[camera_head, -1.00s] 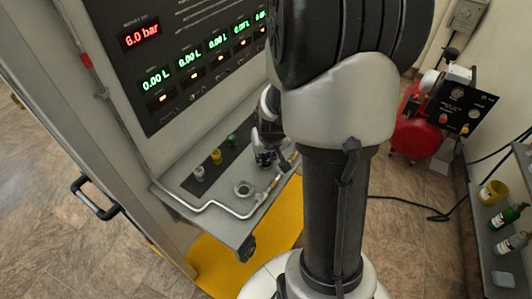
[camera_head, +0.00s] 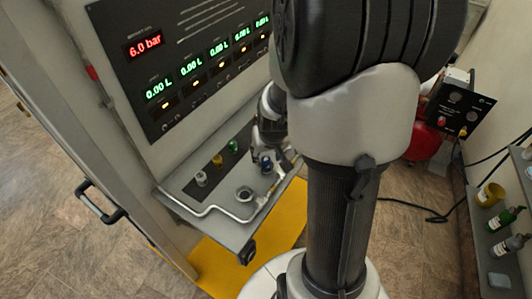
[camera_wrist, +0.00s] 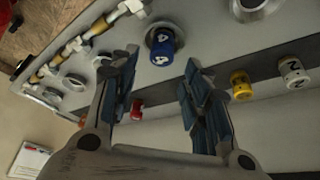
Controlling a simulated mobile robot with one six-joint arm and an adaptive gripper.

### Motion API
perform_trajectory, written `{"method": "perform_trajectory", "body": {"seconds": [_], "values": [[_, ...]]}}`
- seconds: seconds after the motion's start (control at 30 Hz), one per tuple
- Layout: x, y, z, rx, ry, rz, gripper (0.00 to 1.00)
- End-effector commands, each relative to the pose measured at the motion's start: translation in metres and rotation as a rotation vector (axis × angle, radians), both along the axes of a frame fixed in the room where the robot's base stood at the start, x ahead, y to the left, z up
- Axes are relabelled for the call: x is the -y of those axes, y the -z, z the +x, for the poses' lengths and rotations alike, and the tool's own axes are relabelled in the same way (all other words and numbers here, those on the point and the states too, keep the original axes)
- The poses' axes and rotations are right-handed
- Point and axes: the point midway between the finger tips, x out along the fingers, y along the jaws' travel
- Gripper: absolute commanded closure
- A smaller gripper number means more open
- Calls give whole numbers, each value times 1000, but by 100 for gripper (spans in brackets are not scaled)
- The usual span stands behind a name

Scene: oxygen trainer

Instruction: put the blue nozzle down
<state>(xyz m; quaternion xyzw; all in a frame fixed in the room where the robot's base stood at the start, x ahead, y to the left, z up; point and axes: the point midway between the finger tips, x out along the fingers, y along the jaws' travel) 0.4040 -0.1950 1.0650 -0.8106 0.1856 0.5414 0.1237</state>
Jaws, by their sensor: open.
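The blue nozzle (camera_head: 267,164), marked 4, stands on the grey shelf (camera_head: 206,207) below the display panel. In the wrist view the blue nozzle (camera_wrist: 161,47) sits in a round metal ring, beyond the fingertips and apart from them. My gripper (camera_wrist: 160,66) is open, with nothing between its fingers. In the head view my gripper (camera_head: 268,135) is just behind the blue nozzle, partly hidden by my arm.
White (camera_head: 201,178), yellow (camera_head: 217,160) and green (camera_head: 233,146) nozzles stand in a row on the shelf. A red nozzle (camera_wrist: 137,108) shows near the fingers. An empty ring (camera_head: 245,194) and a bent pipe (camera_head: 212,210) are at the shelf's front.

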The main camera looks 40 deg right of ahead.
Motion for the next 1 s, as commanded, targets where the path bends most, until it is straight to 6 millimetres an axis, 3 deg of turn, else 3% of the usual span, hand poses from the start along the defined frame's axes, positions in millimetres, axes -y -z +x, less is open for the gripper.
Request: {"method": "perform_trajectory", "body": {"seconds": [0.03, 0.2, 0.57, 0.67, 0.77, 1.0], "values": [[-2, -17, -4, 4, 0, -2, 56], [-8, -50, -17, 4, 0, -2, 56], [-21, -87, -31, 2, -13, 0, 56], [-43, -105, -35, 8, -56, -1, 56], [-77, -131, -46, 16, -128, -3, 56], [-156, -180, -104, 20, -318, -2, 56]]}}
